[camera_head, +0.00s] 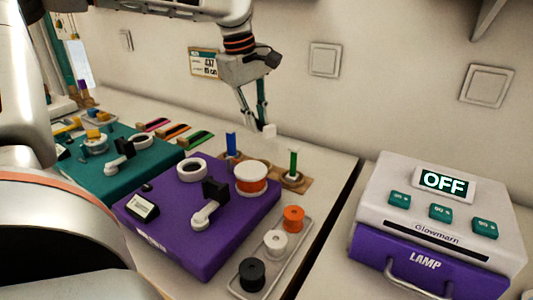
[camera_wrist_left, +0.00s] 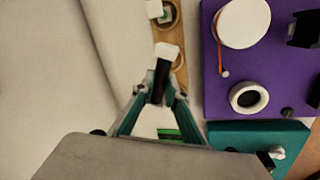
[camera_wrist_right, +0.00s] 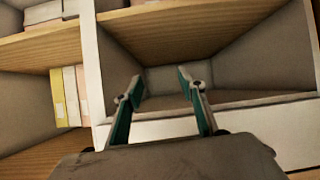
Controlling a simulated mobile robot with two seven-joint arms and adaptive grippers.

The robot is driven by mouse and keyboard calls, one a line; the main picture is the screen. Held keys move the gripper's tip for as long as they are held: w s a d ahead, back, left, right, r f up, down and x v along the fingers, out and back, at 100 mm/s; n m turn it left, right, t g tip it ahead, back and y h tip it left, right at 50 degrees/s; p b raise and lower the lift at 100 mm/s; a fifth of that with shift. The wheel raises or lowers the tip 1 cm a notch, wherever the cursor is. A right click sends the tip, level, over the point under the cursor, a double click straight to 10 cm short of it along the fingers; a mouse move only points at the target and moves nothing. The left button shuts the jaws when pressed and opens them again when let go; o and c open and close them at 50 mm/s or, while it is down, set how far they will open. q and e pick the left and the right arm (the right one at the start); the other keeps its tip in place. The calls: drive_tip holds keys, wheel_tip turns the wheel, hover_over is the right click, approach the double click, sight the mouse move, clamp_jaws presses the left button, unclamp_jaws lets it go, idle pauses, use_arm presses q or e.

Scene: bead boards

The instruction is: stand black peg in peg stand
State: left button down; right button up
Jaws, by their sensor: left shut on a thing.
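My left gripper (camera_head: 262,120) is shut on the black peg (camera_wrist_left: 159,82), which has a white end (camera_wrist_left: 169,50). The white end also shows in the head view (camera_head: 269,131). The gripper holds the peg above and behind the wooden peg stand (camera_head: 297,185). A blue peg (camera_head: 231,146) and a green peg (camera_head: 293,163) stand upright in the stand. In the left wrist view, the stand (camera_wrist_left: 181,75) runs past the held peg, which partly hides a round seat. My right gripper (camera_wrist_right: 158,76) is open and empty, facing a shelf compartment.
The purple board (camera_head: 185,247) with spools stands in front of the stand, and a teal board (camera_head: 100,183) is at left. A tray (camera_head: 285,270) holds orange, white and black spools. A lamp box (camera_head: 440,225) is at right. The wall is behind.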

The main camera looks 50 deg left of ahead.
use_arm(q)
drive_tip(key=x, duration=0.1)
drive_tip(key=b+x, duration=0.1)
drive_tip(key=x, duration=0.1)
drive_tip(key=s+x, duration=0.1)
drive_tip(key=x, duration=0.1)
drive_tip(key=shift+w+a+f, duration=0.1)
drive_tip(key=shift+f, duration=0.4)
drive_tip(key=shift+s+b+x, duration=0.25)
drive_tip(key=shift+b+x, duration=0.4)
drive_tip(key=shift+x, duration=0.5)
drive_tip(key=shift+f, duration=0.65)
drive_tip(key=shift+r, duration=0.25)
drive_tip(key=shift+f, duration=0.5)
use_arm(e)
drive_tip(key=shift+w+a+r+m+t+y, duration=0.2)
drive_tip(key=shift+w+a+r, duration=0.15)
drive_tip(key=shift+a+r, duration=0.15)
drive_tip(key=shift+w+a+r+m+t+y, duration=0.1)
drive_tip(key=shift+w+a+r+m, duration=0.1)
drive_tip(key=shift+w+a+r, duration=0.25)
use_arm(q)
drive_tip(key=shift+f, duration=0.1)
use_arm(e)
drive_tip(key=shift+s+f, duration=0.2)
